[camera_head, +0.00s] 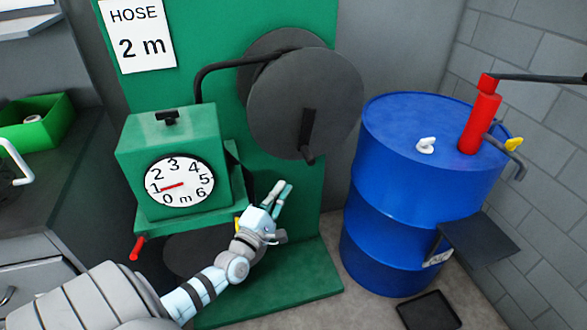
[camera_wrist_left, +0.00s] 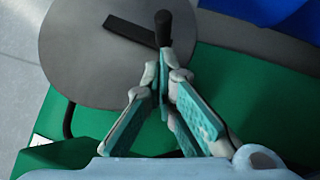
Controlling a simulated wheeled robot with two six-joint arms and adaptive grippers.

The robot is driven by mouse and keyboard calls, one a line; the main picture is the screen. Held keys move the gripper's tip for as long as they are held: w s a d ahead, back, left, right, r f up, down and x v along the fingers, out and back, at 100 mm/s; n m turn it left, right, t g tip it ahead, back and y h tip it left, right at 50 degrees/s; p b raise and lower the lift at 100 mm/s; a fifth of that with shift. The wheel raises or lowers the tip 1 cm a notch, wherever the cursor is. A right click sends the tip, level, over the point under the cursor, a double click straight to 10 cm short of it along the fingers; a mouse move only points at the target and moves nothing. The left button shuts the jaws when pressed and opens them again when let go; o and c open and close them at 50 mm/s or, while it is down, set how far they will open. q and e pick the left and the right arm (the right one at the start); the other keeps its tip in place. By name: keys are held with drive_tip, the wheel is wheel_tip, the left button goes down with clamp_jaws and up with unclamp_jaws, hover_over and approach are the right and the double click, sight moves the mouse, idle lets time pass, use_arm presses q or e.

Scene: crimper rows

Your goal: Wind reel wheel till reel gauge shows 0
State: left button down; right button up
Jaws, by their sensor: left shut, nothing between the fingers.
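The reel wheel (camera_head: 285,95) is a dark grey disc on the green stand, with a black crank arm and handle (camera_head: 308,150) on its face. The wheel (camera_wrist_left: 75,50) and handle (camera_wrist_left: 163,25) also show in the left wrist view. The reel gauge (camera_head: 180,181) is a white dial on a green box, its red needle pointing at about 1. My left gripper (camera_head: 281,190) is below the handle, apart from it in the head view. In the left wrist view its fingers (camera_wrist_left: 165,72) are closed together just below the handle, holding nothing. My right gripper is not in view.
A sign reading "HOSE 2 m" (camera_head: 138,35) hangs above the gauge. A blue drum (camera_head: 410,185) with a red pump (camera_head: 480,120) stands right of the reel. A small red handle (camera_head: 137,248) sticks out below the gauge box. A green bin (camera_head: 35,125) is at the left.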

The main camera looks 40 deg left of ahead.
use_arm(q)
drive_tip(key=b, duration=0.2)
approach(303, 154)
drive_tip(key=w, duration=0.4)
drive_tip(key=shift+w+a+r, duration=0.2)
drive_tip(key=shift+a+r, duration=0.15)
drive_tip(key=shift+a, duration=0.1)
